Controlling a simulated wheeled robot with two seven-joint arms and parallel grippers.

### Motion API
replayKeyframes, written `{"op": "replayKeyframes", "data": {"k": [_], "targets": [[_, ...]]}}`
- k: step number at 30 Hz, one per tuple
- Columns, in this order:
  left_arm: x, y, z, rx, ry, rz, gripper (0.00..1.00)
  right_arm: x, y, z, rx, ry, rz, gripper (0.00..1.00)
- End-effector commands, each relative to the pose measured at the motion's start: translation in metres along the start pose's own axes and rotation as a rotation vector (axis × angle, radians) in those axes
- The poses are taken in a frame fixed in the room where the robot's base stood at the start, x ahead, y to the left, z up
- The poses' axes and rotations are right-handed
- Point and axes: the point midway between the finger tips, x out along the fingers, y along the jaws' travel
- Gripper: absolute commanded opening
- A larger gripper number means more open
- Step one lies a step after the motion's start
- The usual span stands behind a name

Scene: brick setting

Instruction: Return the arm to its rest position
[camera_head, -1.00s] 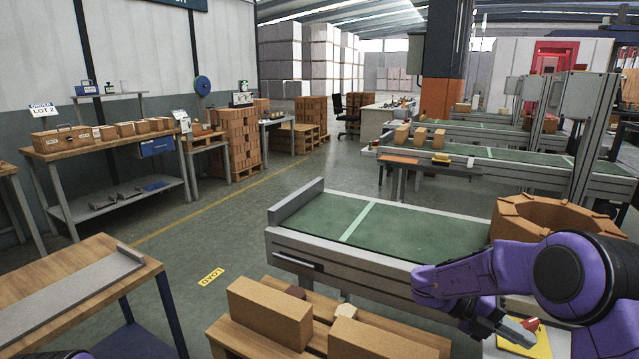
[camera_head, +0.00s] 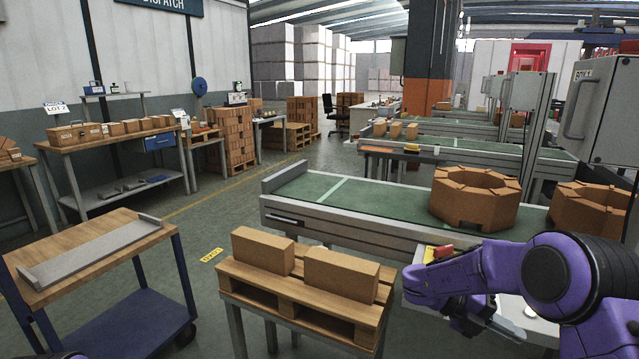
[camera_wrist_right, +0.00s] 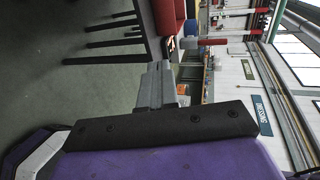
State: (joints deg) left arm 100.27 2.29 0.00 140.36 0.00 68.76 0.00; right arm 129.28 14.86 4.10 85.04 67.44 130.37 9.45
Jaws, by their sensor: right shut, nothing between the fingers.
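My right arm is purple and comes in from the lower right in the head view. My right gripper (camera_head: 508,331) is grey, low in the picture and pointing down to the right, in front of a pale surface. It is shut and empty. In the right wrist view its grey fingers (camera_wrist_right: 154,86) are together with nothing between them. Only a small purple piece of my own body shows at the bottom left edge of the head view. My left gripper is out of view.
A wooden pallet (camera_head: 238,277) on a stand holds two tan bricks (camera_head: 263,251), left of my right arm. A green conveyor (camera_head: 365,207) carries a brick ring (camera_head: 472,199) behind the arm. A wheeled cart (camera_head: 160,217) stands at left. Floor between cart and pallet is clear.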

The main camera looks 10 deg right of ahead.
Motion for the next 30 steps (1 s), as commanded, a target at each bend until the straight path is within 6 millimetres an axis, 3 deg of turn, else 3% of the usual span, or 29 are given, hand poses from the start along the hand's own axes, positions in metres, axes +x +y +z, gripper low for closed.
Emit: {"op": "replayKeyframes", "data": {"k": [10,13,17,20,23,27,30], "targets": [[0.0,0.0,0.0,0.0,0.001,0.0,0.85,0.004,0.009,0.049,-0.288,-0.405,-0.152,0.0],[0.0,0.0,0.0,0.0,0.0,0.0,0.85,-0.001,0.031,0.058,-0.474,-0.596,-0.259,0.0],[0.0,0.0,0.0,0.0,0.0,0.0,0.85,-0.009,0.075,0.054,-0.746,-0.827,-0.391,0.0],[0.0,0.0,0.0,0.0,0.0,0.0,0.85,-0.013,0.116,0.038,-0.965,-0.985,-0.476,0.0],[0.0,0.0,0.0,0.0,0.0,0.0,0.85,-0.01,0.164,0.007,-1.22,-1.149,-0.551,0.0],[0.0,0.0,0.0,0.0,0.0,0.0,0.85,0.008,0.232,-0.069,-1.63,-1.385,-0.624,0.0],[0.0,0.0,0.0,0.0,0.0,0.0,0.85,0.032,0.266,-0.135,-1.904,-1.523,-0.632,0.0]]}}
